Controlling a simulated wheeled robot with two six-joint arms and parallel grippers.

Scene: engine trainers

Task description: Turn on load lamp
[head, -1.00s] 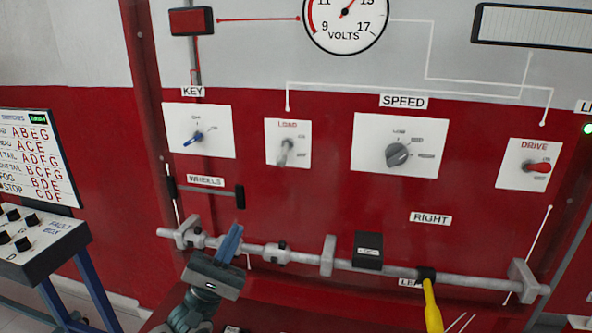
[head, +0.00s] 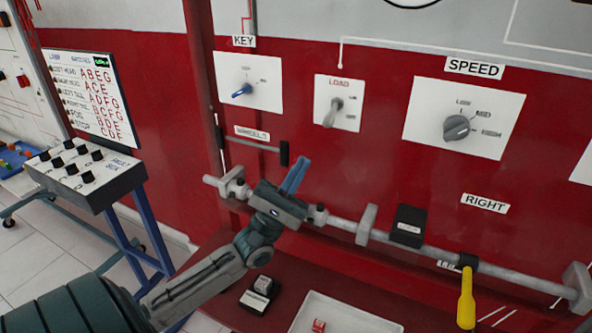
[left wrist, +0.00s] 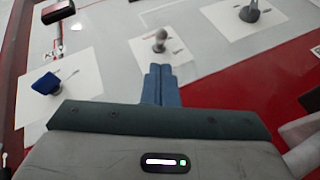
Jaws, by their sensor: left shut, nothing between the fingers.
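The load switch (head: 332,110) is a grey toggle on a white plate under the label LOAD, on the red panel. Its lever points down in the head view. The left wrist view also shows the load switch (left wrist: 160,38), just beyond my fingertips. My left gripper (head: 297,172) has its blue fingers shut and empty, pointing up, below the load plate and right of the wheels handle. The same left gripper (left wrist: 160,72) shows in the wrist view with its fingers together. I cannot tell whether it touches the panel. My right gripper is out of view.
The blue key switch (head: 242,90) is left of the load plate, the speed knob (head: 456,128) right. A horizontal grey bar (head: 336,221) with a black block (head: 408,226) and yellow handle (head: 466,300) runs below. The wheels handle (head: 284,153) sticks out nearby. A white tray (head: 372,318) lies below.

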